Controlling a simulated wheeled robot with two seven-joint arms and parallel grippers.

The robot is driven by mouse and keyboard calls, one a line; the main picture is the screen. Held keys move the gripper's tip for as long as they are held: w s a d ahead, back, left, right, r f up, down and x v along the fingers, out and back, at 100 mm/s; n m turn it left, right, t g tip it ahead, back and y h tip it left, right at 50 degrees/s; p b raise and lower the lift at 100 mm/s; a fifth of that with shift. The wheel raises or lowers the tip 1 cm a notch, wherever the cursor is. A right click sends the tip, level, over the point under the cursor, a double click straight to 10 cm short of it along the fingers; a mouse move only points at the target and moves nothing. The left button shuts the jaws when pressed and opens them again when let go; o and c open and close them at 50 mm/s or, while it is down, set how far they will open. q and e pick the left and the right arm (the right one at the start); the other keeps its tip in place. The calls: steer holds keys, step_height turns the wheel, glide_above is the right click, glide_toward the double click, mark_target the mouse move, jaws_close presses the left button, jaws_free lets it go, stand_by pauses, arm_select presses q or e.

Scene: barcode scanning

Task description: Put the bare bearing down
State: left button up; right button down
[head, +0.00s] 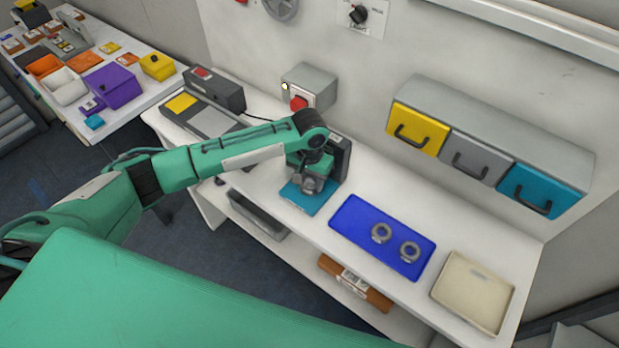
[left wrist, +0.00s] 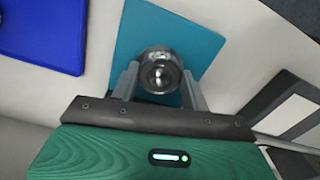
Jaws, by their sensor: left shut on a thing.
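My left gripper (head: 312,188) is over the teal mat (head: 298,202) on the white bench. In the left wrist view the gripper (left wrist: 160,85) has its two fingers on either side of a round, shiny metal bearing (left wrist: 161,72), and it is shut on it. The teal mat (left wrist: 195,45) lies behind the bearing in that view. I cannot tell whether the bearing touches the mat. In the head view the bearing is mostly hidden by the gripper. Two grey ring-shaped bearings (head: 381,233) (head: 409,251) lie on the blue mat (head: 352,215). My right gripper is not in view.
A beige tray (head: 447,292) stands at the bench's right end. A dark upright device (head: 341,158) stands right behind the gripper. A grey box with a red button (head: 300,103) is at the wall. Yellow, grey and teal drawers (head: 531,190) hang at right.

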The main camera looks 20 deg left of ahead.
mark_target(310, 183)
arm_select(q)
steer(key=shift+f, duration=0.1)
steer(key=o, duration=1.1)
steer(key=shift+o, duration=0.2)
steer(key=shift+r, duration=0.3)
step_height(310, 183, up, 12)
steer(key=b, duration=0.3)
steer(key=shift+f, duration=0.15)
